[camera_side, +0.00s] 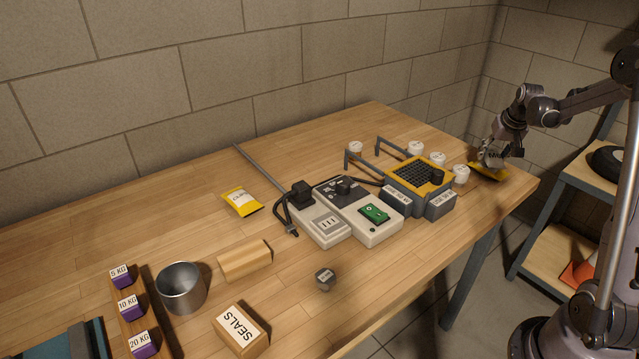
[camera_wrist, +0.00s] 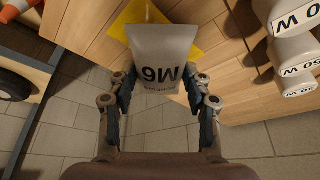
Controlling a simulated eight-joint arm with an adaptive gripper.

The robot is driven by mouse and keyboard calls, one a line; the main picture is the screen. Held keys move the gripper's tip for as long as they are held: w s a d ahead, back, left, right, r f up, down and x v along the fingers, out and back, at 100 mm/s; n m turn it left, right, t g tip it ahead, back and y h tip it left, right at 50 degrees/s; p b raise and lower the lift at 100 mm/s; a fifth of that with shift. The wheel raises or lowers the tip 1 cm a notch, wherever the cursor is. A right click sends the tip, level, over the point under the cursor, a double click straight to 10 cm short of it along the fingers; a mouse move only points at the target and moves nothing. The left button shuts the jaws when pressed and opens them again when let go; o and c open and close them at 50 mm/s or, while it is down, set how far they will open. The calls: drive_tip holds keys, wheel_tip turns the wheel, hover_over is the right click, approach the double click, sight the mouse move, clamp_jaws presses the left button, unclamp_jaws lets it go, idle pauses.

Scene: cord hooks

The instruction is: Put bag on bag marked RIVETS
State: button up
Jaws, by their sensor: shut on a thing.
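My gripper (camera_wrist: 160,88) is shut on a pale grey bag (camera_wrist: 160,55) with dark print that reads M6 upside down in the wrist view. In the side view the gripper (camera_side: 492,160) and the bag (camera_side: 490,154) are at the table's far right end. A flat yellow thing (camera_side: 490,174) lies under the bag, and it also shows in the wrist view (camera_wrist: 197,48). The bag hides its middle, and I cannot tell whether the two touch. A yellow bag (camera_side: 241,202) with a white label lies mid-table. I cannot read RIVETS on either yellow thing.
Several white jars (camera_side: 460,174) stand just left of my gripper. A yellow-and-grey device (camera_side: 418,184) and pale control boxes (camera_side: 357,212) lie further left. A metal cup (camera_side: 181,288) and a SEALS box (camera_side: 243,331) are at the front left. The table edge is close by my gripper.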

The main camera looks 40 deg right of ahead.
drive_tip(key=o, duration=1.2)
drive_tip(key=shift+f, duration=0.1)
drive_tip(key=shift+o, duration=0.2)
drive_tip(key=v, duration=1.2)
drive_tip(key=w+a+r+n+t, duration=0.2)
drive_tip(key=a+n, duration=0.2)
drive_tip(key=a, duration=1.7)
drive_tip(key=s+a+f+n+t+y, duration=0.1)
drive_tip(key=s+a+f+n, duration=0.1)
drive_tip(key=a, duration=0.7)
drive_tip(key=s+a+f+n+t+y, duration=0.1)
drive_tip(key=s+a+f+n+y, duration=0.1)
drive_tip(key=s+a, duration=0.3)
drive_tip(key=a+f+n, duration=0.1)
drive_tip(key=a, duration=0.3)
drive_tip(key=shift+s+a, duration=0.25)
drive_tip(key=shift+a, duration=0.1)
drive_tip(key=shift+f, duration=0.15)
